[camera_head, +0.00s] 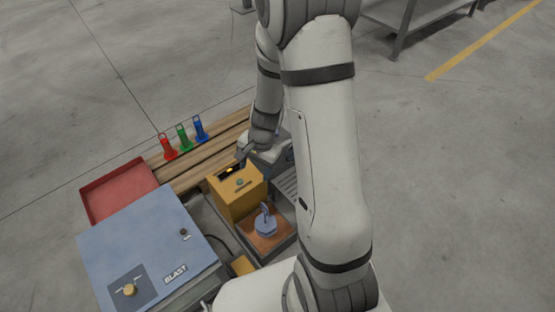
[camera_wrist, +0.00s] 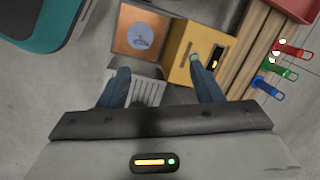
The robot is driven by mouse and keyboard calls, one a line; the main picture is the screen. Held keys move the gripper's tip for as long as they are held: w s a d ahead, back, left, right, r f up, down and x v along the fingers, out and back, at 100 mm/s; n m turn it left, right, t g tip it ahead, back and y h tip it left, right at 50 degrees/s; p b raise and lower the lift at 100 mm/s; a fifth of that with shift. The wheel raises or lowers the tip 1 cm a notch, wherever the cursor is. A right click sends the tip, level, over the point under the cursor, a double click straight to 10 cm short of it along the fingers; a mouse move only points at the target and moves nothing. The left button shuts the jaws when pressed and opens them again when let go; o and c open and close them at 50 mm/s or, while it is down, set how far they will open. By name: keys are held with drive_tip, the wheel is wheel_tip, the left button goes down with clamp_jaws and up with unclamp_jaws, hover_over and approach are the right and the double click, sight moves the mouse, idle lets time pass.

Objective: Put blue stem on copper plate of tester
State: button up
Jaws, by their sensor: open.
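A blue stem-like piece (camera_head: 200,129) stands upright at the wooden rail, beside a green one and a red one. It also shows at the right in the wrist view (camera_wrist: 268,88). The tester has a square copper plate (camera_head: 275,245), which shows at the top in the wrist view (camera_wrist: 122,42). A blue-grey piece with a broad base and a narrow upright (camera_head: 266,227) stands on the plate. My gripper (camera_wrist: 160,88) is open with nothing between its fingers, above a grey slatted panel and apart from the blue stem-like piece. The arm hides part of the bench in the head view.
A yellow box (camera_head: 237,192) with a dark lit window and a green knob adjoins the plate. The red piece (camera_head: 168,147) and green piece (camera_head: 184,138) are close to the blue one. A blue-grey BLAST cabinet (camera_head: 150,245) and a red tray (camera_head: 90,203) fill the left.

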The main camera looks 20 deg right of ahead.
drive_tip(key=s+r+n+h, duration=0.1)
drive_tip(key=s+r+n, duration=0.4)
drive_tip(key=r, duration=0.5)
drive_tip(key=s+d+r+n+h, duration=0.1)
drive_tip(key=s+r+n, duration=0.3)
drive_tip(key=s+r, duration=0.5)
drive_tip(key=shift+s+d+r+n+t, duration=0.15)
drive_tip(key=shift+d+r+n+t, duration=0.1)
drive_tip(key=shift+r+n+t, duration=0.15)
idle(0.6)
drive_tip(key=shift+c, duration=0.2)
